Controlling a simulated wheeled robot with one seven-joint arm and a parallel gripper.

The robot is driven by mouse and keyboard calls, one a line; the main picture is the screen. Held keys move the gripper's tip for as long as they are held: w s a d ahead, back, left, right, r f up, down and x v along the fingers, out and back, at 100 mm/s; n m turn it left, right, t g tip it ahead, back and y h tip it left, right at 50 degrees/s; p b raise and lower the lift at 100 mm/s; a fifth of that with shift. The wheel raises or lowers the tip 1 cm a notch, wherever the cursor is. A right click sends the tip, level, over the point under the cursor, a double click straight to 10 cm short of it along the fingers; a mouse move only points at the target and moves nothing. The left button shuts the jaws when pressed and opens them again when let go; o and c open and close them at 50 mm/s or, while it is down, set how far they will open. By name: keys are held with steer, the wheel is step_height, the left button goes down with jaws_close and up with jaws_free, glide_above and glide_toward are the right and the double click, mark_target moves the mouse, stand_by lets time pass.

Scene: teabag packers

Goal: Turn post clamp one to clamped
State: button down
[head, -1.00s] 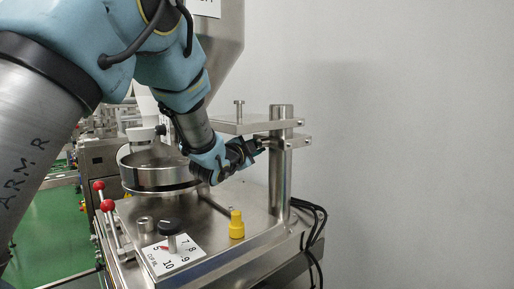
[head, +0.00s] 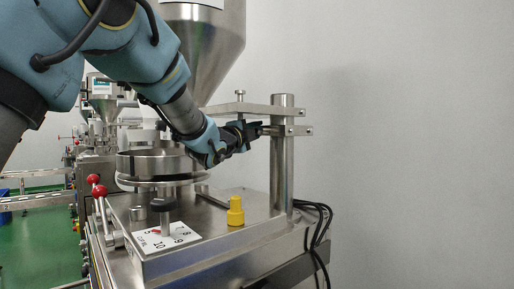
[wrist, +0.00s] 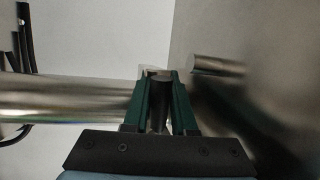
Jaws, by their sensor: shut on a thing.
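The steel post (head: 282,165) stands upright at the right rear of the machine; in the wrist view it runs sideways at the left (wrist: 60,98). The post clamp (head: 301,130) sits around its upper part, below a flat steel arm (head: 255,109). My gripper (head: 259,130) reaches in from the left, beside the post at clamp height. In the wrist view its green fingers (wrist: 160,95) are shut on a dark round bar, which I take to be the clamp's handle (wrist: 159,90). Most of the handle is hidden by the fingers.
A steel hopper (head: 205,50) and a round steel bowl (head: 150,164) stand left of the post. A yellow cap (head: 235,211), a dial plate (head: 166,240) and red-knobbed levers (head: 98,191) are on the machine's front. Black cables (head: 319,215) hang at the right. Right of the post is clear.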

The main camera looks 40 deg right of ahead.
steer(key=shift+m+b, duration=0.3)
steer(key=shift+b, duration=0.2)
steer(key=shift+r, duration=0.15)
steer(key=c, duration=0.7)
jaws_free()
steer(key=shift+r, duration=0.15)
steer(key=shift+r+p, duration=0.1)
steer(key=shift+p, duration=1)
